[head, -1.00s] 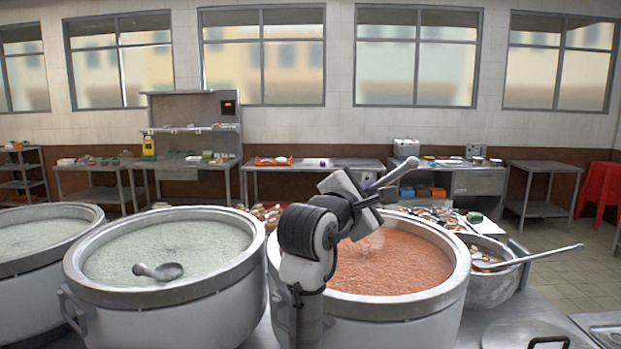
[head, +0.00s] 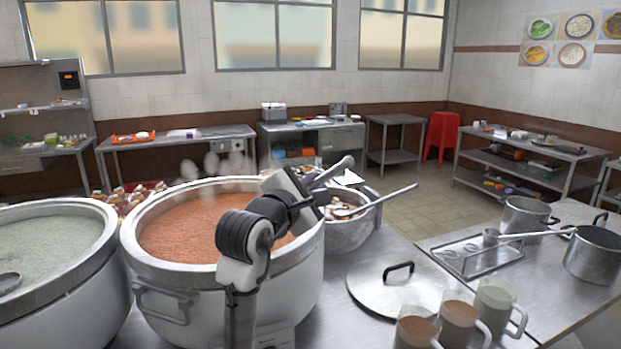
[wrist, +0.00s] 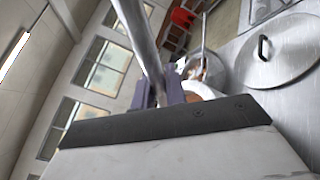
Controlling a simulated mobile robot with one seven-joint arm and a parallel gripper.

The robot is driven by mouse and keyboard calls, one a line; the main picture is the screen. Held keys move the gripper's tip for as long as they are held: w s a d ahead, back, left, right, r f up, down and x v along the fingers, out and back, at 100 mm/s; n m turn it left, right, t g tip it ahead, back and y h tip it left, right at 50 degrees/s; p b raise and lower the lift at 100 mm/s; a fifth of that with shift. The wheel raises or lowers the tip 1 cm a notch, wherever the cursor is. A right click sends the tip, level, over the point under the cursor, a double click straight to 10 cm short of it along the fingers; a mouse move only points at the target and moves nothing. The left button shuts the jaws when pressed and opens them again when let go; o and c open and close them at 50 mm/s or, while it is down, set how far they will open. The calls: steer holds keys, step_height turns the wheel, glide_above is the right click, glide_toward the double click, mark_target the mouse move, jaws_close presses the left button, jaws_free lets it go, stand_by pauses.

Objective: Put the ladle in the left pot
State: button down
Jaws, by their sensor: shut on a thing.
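My gripper (head: 310,186) is shut on a metal ladle (head: 336,170), above the right rim of the pot of orange congee (head: 290,298). In the wrist view the ladle's handle (wrist: 140,40) runs between the purple fingers (wrist: 162,94) toward the top. The ladle's bowl cannot be made out. The pot of pale green congee (head: 92,290) stands to the left of the orange one, partly cut off by the frame edge.
A smaller pot (head: 350,232) with another ladle (head: 385,198) stands right of the orange pot. A lid (head: 385,292), several mugs (head: 460,320) and saucepans (head: 592,255) occupy the steel counter (head: 430,275) to the right. Steam rises over the orange congee.

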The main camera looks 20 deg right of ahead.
step_height(320, 180, down, 6)
steer(key=b, duration=0.3)
steer(key=shift+f, duration=0.25)
steer(key=shift+s+p, duration=0.1)
steer(key=shift+p, duration=0.25)
stand_by(0.4)
steer(key=shift+a+f, duration=0.1)
steer(key=shift+f, duration=0.25)
stand_by(0.6)
steer(key=c, duration=1.3)
jaws_free()
steer(key=shift+c, duration=0.2)
steer(key=b+v, duration=0.3)
steer(key=v, duration=1)
steer(key=shift+s+a, duration=0.3)
